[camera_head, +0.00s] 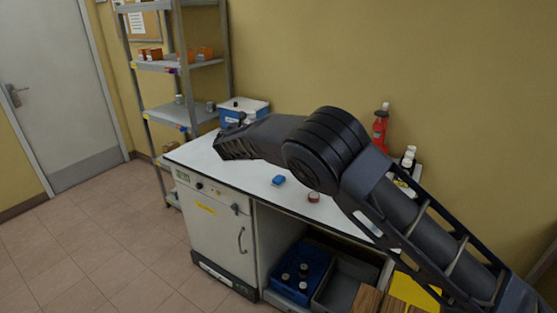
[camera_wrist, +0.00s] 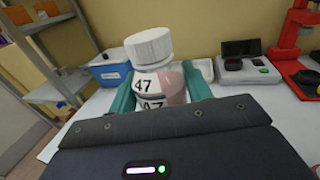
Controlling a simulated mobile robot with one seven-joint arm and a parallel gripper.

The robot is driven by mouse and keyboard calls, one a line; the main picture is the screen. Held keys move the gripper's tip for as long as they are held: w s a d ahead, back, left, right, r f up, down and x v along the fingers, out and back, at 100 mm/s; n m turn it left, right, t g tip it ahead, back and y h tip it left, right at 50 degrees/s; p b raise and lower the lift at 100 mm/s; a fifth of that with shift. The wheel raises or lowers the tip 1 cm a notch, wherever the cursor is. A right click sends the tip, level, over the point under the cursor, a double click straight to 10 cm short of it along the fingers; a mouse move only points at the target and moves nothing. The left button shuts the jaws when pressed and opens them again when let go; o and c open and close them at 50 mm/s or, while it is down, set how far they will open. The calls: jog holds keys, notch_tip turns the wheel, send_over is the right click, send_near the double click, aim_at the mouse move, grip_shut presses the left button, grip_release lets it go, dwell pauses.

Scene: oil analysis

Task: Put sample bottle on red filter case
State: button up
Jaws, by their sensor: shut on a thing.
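The sample bottle (camera_wrist: 152,50) has a white cap and a label reading 47. It stands upright in the wrist view between the teal fingers of my gripper (camera_wrist: 158,88), which is shut on it. The gripper's dark body hides the bottle's lower part, so I cannot tell whether it touches the table. In the head view my arm hides the bottle and most of the gripper. A small round reddish-brown item (camera_head: 313,197) lies on the white worktop (camera_head: 240,172) and may be the red filter case; I cannot tell for certain.
A small blue item (camera_head: 278,180) lies on the worktop. A blue-and-white box (camera_wrist: 110,70) stands at the back left. A grey device (camera_wrist: 246,73) and a red stand (camera_wrist: 292,45) are at the back right. Metal shelving (camera_head: 178,66) stands left of the worktop.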

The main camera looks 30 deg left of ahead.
jog(key=w+d+r+m+h, duration=0.2)
jog(key=d+m+h, duration=0.65)
jog(key=d, duration=2.05)
jog(key=shift+n+h, duration=0.85)
jog(key=shift+n, duration=0.1)
jog(key=f, duration=1.9)
jog(key=shift+s+a+f, duration=0.15)
jog(key=shift+s, duration=0.05)
jog(key=o, duration=1.1)
jog(key=shift+f, duration=0.1)
